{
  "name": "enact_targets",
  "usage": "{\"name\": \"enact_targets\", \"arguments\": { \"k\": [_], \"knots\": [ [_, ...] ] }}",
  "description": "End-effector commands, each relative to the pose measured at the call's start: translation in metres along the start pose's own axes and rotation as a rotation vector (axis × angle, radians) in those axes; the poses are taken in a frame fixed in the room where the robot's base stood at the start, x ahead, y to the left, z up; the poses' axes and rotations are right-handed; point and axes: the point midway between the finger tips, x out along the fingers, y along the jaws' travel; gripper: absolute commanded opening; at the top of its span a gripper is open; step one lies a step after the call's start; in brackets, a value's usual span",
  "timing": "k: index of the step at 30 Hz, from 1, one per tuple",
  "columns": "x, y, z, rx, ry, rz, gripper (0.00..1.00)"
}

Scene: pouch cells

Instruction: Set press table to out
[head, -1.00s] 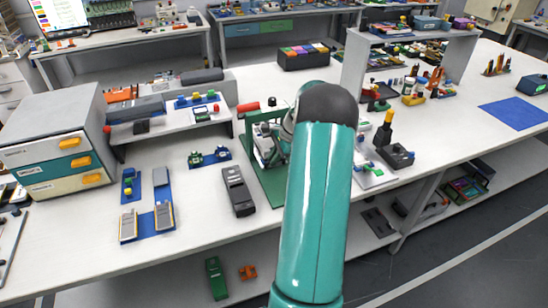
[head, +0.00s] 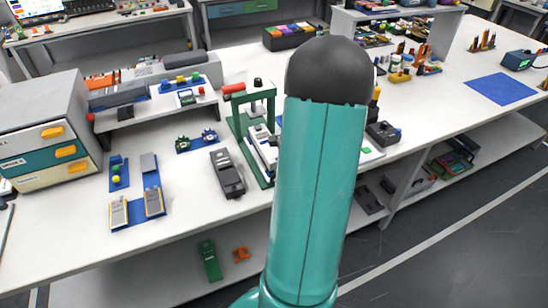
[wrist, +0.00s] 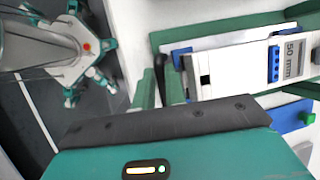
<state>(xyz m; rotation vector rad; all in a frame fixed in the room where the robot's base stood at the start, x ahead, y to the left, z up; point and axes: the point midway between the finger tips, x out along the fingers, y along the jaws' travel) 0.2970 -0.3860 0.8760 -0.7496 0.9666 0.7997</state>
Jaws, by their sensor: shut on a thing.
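The green press (head: 236,112) stands on the bench just left of my arm, with a dark knob on top. A pale press table (head: 258,142) lies low in its frame, partly hidden by my arm. In the wrist view the pale table-like part (wrist: 230,68) carries a blue block and a "50 mm" label, within green framing. My gripper (wrist: 160,72) has its green fingers closed around a dark upright handle (wrist: 159,66) beside that part's left end. How the handle joins the table is hidden. The gripper is hidden behind my arm in the head view.
A dark grey device (head: 227,173) lies left of the press. A drawer cabinet (head: 40,130) stands at the far left. A black switch box (head: 383,134) is right of my arm. Bare bench lies in front of the dark device.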

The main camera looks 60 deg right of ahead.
Motion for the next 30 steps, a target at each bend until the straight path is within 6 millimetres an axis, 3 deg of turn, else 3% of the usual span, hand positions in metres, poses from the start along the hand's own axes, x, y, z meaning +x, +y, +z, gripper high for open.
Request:
{"name": "enact_targets", "arguments": {
  "k": [7,20,21,24,30],
  "knots": [
    [-0.005,0.025,0.002,0.000,0.000,-0.002,0.00],
    [-0.005,0.032,0.002,0.001,-0.003,0.004,0.00],
    [-0.005,0.032,0.002,0.001,-0.003,0.005,0.16],
    [-0.005,0.032,0.002,0.001,-0.003,0.005,0.34],
    [-0.005,0.030,0.002,0.000,-0.001,0.002,0.34]
  ]
}}
